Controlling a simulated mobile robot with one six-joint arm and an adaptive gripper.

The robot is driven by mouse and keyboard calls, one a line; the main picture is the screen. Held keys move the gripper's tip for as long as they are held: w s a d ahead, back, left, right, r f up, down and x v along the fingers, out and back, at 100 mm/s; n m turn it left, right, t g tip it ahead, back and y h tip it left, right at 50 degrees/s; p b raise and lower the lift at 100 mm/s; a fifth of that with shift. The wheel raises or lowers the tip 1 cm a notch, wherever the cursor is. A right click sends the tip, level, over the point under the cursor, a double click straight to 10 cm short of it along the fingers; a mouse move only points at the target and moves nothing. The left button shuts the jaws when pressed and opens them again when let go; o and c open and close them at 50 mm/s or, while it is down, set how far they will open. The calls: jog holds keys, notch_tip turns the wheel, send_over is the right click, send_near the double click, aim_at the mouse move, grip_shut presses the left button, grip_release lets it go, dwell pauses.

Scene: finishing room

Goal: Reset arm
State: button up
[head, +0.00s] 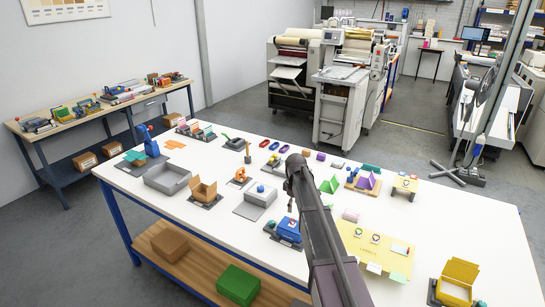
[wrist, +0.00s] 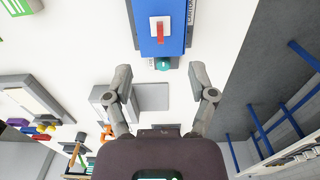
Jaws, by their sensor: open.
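My arm reaches up from the bottom of the head view, and my gripper (head: 296,172) is at its far end above the middle of the white table (head: 490,225). In the wrist view my gripper (wrist: 162,82) has its two fingers wide apart, with nothing between them. A blue box with a red lever on a white plate (wrist: 158,42) lies beyond the fingertips, apart from them. A blue box (head: 289,228) also stands on the table left of my arm in the head view. The finger details are too small to tell in the head view.
Large machines (head: 345,100) stand behind the table.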

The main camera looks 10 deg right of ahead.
jog(key=s+f+m+b, duration=0.2)
jog(key=s+m, duration=0.3)
jog(key=s, duration=0.9)
jog(key=s+f+m+b, duration=0.2)
jog(key=s+m, duration=0.3)
jog(key=s, duration=1)
jog(key=shift+m, duration=0.4)
